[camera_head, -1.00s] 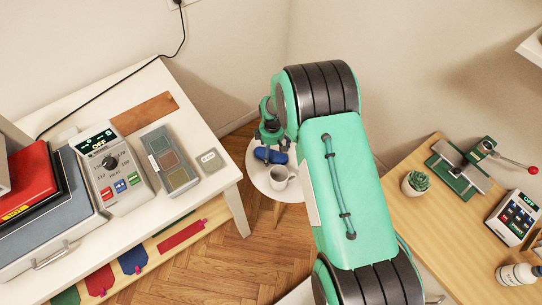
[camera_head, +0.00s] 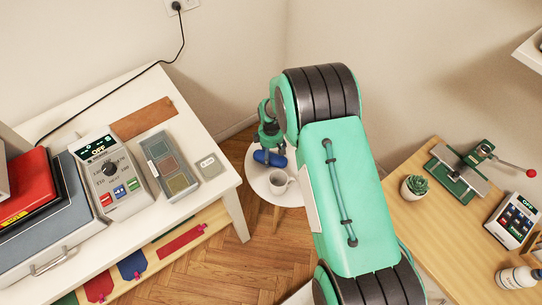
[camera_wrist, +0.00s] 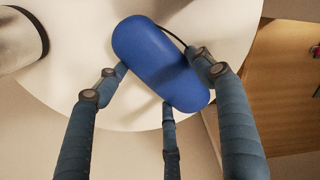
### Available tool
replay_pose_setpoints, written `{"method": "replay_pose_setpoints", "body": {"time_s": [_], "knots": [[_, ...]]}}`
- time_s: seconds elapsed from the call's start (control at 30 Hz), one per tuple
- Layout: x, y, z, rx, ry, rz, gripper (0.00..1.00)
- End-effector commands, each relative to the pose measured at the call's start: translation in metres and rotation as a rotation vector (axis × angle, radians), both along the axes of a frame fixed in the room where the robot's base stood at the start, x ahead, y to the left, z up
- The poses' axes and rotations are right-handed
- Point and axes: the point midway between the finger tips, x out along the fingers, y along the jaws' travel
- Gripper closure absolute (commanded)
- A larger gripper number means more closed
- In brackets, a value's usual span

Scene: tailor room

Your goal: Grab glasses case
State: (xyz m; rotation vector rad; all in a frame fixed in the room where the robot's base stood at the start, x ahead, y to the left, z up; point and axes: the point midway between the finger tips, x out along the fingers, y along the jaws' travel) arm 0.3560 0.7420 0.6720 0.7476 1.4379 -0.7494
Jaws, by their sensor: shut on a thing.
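The glasses case is blue, smooth and rounded at the ends. In the wrist view the glasses case (camera_wrist: 160,62) lies between the fingers of my gripper (camera_wrist: 165,85), which are closed on its sides. In the head view the glasses case (camera_head: 269,158) shows at the small round white table, below my gripper (camera_head: 268,138). The table (camera_head: 262,184) is partly hidden by my arm. I cannot tell for sure whether the case touches the tabletop.
A white desk (camera_head: 215,190) with a heat press is at left. A wooden table (camera_head: 420,215) with a plant and tools is at right.

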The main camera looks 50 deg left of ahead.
Motion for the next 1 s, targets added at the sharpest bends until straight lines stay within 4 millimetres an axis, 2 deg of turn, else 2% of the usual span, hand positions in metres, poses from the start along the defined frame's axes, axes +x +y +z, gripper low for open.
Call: {"method": "replay_pose_setpoints", "body": {"time_s": [0.27,0.7,0.8,1.0], "knots": [[0.000,0.001,0.047,0.003,-0.001,0.000,0.60],[0.000,0.001,0.135,0.003,-0.001,0.000,0.60],[0.000,0.001,0.149,0.002,-0.001,0.000,0.60],[0.000,0.001,0.164,0.002,-0.001,0.000,0.60]]}}
